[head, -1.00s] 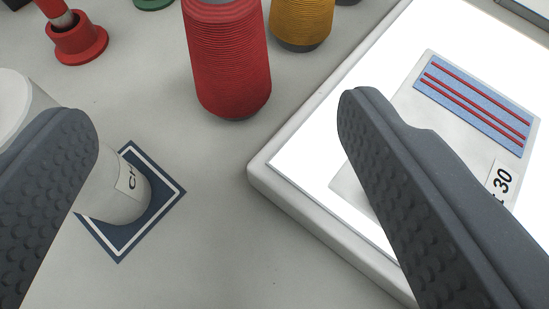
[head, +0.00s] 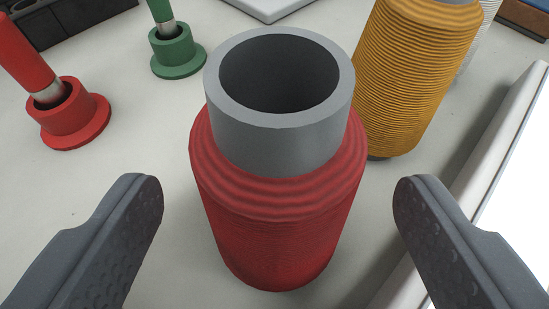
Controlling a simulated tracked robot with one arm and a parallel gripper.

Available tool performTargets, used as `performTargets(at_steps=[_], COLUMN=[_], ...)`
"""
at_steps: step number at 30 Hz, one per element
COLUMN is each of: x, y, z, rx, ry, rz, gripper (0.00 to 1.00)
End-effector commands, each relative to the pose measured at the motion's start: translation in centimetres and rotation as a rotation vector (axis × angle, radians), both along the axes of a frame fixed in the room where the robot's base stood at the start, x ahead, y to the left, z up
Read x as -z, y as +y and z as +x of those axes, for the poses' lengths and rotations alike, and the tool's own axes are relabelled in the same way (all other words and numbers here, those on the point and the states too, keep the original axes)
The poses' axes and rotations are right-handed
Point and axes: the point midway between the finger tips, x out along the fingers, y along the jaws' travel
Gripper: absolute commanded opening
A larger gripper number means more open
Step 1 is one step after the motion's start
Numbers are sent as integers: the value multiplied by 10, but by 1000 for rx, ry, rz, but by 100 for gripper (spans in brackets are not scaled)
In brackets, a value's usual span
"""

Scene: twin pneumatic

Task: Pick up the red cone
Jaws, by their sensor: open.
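The red cone (head: 278,220) is a spool of ribbed red thread wound on a grey hollow tube. It stands upright on the pale table in the middle of the head view, its open top facing me. My gripper (head: 278,205) is open and empty. One finger is to the left of the cone and the other to the right, with a visible gap on both sides. The fingertips appear in line with the cone's sides in the picture; the exact depth is hard to tell.
A yellow thread cone (head: 415,75) stands close behind right. A lit white panel with a raised rim (head: 480,160) lies at the right. A red holder (head: 75,112) and a green holder (head: 177,50) stand at the left, each with a same-coloured stick. Bare table lies at left.

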Motion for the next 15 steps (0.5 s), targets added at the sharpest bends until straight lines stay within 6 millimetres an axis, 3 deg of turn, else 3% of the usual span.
performTargets(at_steps=[6, 14, 15], x=[12, 12, 12], y=[1, 2, 2], z=[26, 29, 29], rx=[4, 3, 3], ry=[-2, -2, -2], rz=[1, 1, 1], gripper=[74, 74, 63])
